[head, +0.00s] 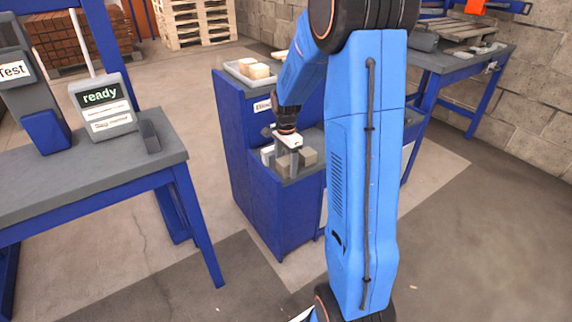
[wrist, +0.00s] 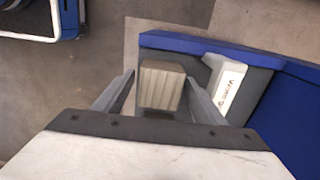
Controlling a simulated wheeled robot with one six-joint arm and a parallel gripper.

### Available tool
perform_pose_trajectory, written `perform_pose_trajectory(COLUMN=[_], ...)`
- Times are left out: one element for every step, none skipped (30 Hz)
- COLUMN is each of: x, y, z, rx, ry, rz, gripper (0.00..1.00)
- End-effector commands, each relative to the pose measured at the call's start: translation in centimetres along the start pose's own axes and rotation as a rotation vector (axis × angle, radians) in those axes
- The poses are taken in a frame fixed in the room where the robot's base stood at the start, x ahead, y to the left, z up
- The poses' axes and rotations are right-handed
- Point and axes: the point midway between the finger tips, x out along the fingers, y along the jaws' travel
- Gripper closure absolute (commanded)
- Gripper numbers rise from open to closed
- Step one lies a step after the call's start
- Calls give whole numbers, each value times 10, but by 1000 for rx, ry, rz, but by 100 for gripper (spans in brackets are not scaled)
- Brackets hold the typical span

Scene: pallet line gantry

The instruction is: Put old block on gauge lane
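A grey-beige block (wrist: 162,86) with a ribbed top sits on the low grey step (wrist: 258,92) of a blue cabinet. In the wrist view it lies between the tips of my gripper (wrist: 160,79), with small gaps at both sides. My gripper is open and reaches down over the step. I cannot make out which surface is the gauge lane.
A white labelled plate (wrist: 229,88) stands close to one finger; its text is unreadable. A light tray (head: 233,73) with pale blocks (head: 257,71) rests on the cabinet's upper top. A grey table (head: 60,185) at left bears a "ready" display (head: 102,98). Open floor lies between.

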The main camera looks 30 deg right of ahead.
Motion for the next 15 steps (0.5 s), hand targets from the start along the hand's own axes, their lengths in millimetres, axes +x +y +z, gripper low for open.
perform_pose_trajectory(x=[0, 0, 0, 0, 0, 0, -1, -1, -3, -5, -8, -12, -17, -21, -28], y=[0, 0, 0, 0, 0, 0, 0, 0, 0, 0, 0, 0, 0, 0, 0], z=[0, 0, 0, 0, 0, 0, 0, 0, 0, 0, 0, 0, 0, 0, 0], rx=[0, 0, 0, 0, 0, 0, 0, 0, 0, 0, 0, 0, 0, 0, 0], ry=[0, 0, 0, 0, 0, 0, 0, 0, 0, 0, 0, 0, 1, 1, 1], rz=[0, 0, 0, 0, 0, 0, 0, 0, 0, 0, 0, -1, -2, -3, -3], gripper=[36, 36, 36, 36, 36, 36, 36, 36, 36, 36, 36, 36, 36, 36, 36])
